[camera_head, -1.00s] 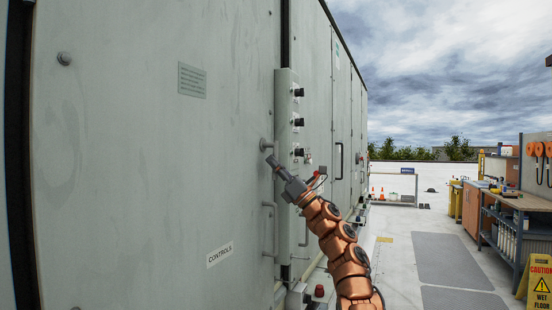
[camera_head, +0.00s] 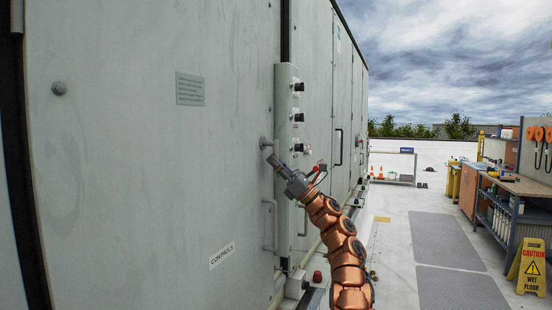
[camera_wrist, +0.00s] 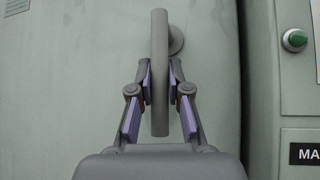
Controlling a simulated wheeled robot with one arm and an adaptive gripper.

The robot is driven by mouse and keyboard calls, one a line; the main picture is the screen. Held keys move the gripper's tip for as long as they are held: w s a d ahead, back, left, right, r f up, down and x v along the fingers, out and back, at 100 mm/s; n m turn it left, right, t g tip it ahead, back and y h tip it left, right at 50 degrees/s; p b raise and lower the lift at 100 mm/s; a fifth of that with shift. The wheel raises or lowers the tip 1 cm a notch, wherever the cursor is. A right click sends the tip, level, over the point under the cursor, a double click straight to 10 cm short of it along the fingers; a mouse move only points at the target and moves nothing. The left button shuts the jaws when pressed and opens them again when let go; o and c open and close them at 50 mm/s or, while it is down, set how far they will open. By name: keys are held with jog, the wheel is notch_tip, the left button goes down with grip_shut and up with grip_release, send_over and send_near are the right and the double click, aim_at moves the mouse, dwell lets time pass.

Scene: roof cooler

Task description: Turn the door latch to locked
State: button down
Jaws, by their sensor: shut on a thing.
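The door latch (camera_wrist: 160,34) is a grey bar on a round pivot, and in the wrist view the bar stands upright. My gripper (camera_wrist: 160,82) has its two purple-padded fingers closed on either side of the bar, below the pivot. In the head view the latch (camera_head: 264,143) shows at the right edge of the grey-green door (camera_head: 140,150), with my gripper (camera_head: 274,163) reaching it from below right. The latch's far end is partly hidden by my gripper.
A pull handle (camera_head: 274,226) stands out just below the latch. A control strip with black knobs (camera_head: 298,86) runs beside the door, and a green button (camera_wrist: 295,40) is on it. A workbench (camera_head: 515,187) and a yellow wet-floor sign (camera_head: 531,268) stand at right; the floor between is clear.

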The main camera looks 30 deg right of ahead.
jog(key=shift+r, duration=0.1)
dwell(0.5)
jog(key=c, duration=1.1)
grip_release()
jog(key=shift+d, duration=0.1)
jog(key=v, duration=1.2)
